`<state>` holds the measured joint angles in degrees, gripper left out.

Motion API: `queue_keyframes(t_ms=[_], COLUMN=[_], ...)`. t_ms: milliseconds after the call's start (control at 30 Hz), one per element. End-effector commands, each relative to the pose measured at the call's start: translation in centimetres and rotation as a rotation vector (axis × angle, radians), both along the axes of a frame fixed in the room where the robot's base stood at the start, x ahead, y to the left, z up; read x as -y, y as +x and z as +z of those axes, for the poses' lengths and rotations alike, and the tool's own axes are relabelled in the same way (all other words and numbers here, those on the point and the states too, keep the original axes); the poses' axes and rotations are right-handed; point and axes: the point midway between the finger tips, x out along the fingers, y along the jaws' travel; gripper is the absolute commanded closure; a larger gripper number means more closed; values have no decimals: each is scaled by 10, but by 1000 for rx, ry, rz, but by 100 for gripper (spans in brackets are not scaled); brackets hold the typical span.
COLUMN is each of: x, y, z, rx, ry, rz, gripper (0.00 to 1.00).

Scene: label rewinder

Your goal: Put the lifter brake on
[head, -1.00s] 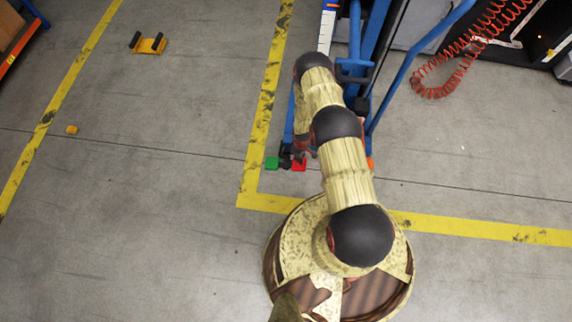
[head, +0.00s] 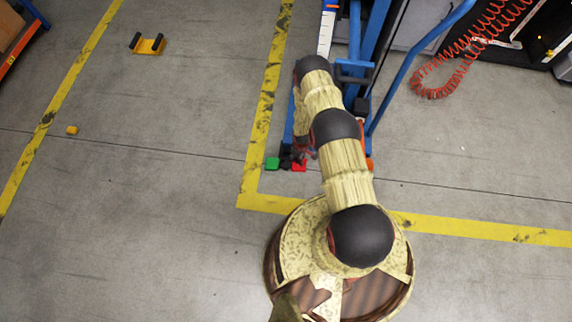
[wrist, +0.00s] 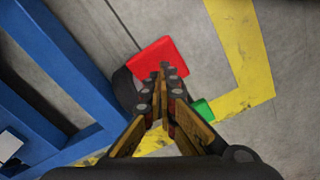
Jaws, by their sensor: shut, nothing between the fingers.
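The lifter is a blue frame (head: 372,40). At its near left corner is a red pedal (head: 299,166), with a green pedal (head: 272,163) just left of it. In the wrist view the red pedal (wrist: 152,62) lies at the fingertips and the green pedal (wrist: 203,110) is at the lower right. A dark caster wheel (wrist: 125,92) shows partly beside the red pedal. My gripper (wrist: 165,76) is shut and empty, its tips over the near edge of the red pedal. I cannot tell whether they touch it. My arm partly hides the gripper in the head view.
Yellow floor tape (head: 262,110) runs left of the lifter and across in front of it. A blue rail (head: 415,60) and a coiled red hose (head: 450,78) are at the right. The floor at left is mostly clear, with small yellow items (head: 72,130).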

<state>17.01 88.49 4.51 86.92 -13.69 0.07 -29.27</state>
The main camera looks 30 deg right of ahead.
Motion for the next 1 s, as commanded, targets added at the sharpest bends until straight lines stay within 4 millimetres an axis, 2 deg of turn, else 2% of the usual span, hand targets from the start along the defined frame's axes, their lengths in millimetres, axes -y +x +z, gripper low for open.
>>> queue_keyframes(t_ms=[567, 1000], x=[0, 0], y=[0, 0], z=[0, -15], rx=[0, -1], ry=[0, 0], rz=[0, 0], gripper=[100, 100])
